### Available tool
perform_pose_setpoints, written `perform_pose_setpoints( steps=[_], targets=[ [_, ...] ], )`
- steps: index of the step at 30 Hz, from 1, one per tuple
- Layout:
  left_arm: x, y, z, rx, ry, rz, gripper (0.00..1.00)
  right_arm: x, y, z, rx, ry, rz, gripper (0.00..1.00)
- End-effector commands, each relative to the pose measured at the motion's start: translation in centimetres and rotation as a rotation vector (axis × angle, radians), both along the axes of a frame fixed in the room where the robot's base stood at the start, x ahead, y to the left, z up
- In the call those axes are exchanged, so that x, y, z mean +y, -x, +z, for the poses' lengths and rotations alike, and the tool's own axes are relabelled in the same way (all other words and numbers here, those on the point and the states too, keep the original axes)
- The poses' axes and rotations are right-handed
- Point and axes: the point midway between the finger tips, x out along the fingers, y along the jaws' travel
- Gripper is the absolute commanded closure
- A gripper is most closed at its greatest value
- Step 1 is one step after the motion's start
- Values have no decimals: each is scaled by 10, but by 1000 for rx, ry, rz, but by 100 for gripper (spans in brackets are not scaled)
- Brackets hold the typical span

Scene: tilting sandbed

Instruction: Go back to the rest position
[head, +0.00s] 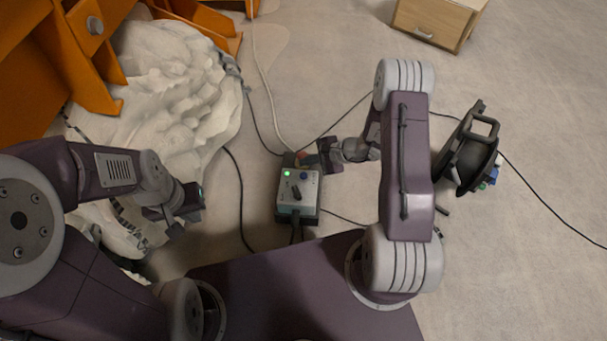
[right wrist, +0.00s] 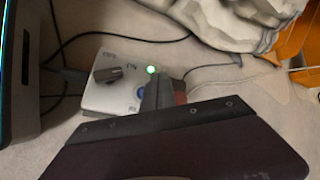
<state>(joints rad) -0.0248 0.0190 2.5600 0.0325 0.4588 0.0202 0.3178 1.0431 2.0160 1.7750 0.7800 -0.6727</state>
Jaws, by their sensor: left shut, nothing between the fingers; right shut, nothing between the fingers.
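My left gripper (head: 174,213) is at the lower left of the head view, over the edge of the white lumpy mass, shut and empty. My right gripper (head: 318,156) is shut and empty beside the upper right edge of a grey control box (head: 298,190). The box stands on the floor near the middle of the head view, with a lit green lamp, a blue button and a dark lever or knob. In the right wrist view the box (right wrist: 122,98) lies just beyond my gripper (right wrist: 160,92), which hides part of it. I cannot tell whether they touch.
A white lumpy mass (head: 170,90) and an orange frame (head: 70,60) fill the left. Cables (head: 240,190) cross the floor around the box. A dark object with a handle (head: 468,155) stands right of my right arm. A wooden cabinet (head: 436,22) is at the top right. Floor there is open.

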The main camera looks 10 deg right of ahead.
Motion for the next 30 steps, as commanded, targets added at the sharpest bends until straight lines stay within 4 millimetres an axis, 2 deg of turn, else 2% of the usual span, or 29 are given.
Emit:
perform_pose_setpoints(
  steps=[10,12,14,17,18,20,21,23,24,27,30],
  targets=[
    [0,0,0,0,0,0,100,0,0,0,0,0,0,100],
    [0,0,8,0,0,0,100,5,-1,9,-5,1,12,100],
    [0,0,16,0,0,0,100,10,-11,32,-41,12,33,100],
    [0,0,40,0,0,0,100,28,-31,107,-152,44,102,100],
    [0,0,51,0,0,0,100,43,-28,144,-203,66,182,100],
    [0,0,68,0,0,0,100,65,-6,195,-263,124,354,100],
    [0,0,78,0,0,0,100,76,17,222,-287,175,483,100],
    [0,0,91,0,0,0,100,82,57,251,-301,269,670,100],
    [0,0,97,0,0,0,100,79,82,262,-302,337,780,100],
    [0,0,106,0,0,0,100,58,126,274,-289,502,985,100],
    [0,0,110,0,0,0,100,30,153,276,-270,650,1123,100]
  ],
)
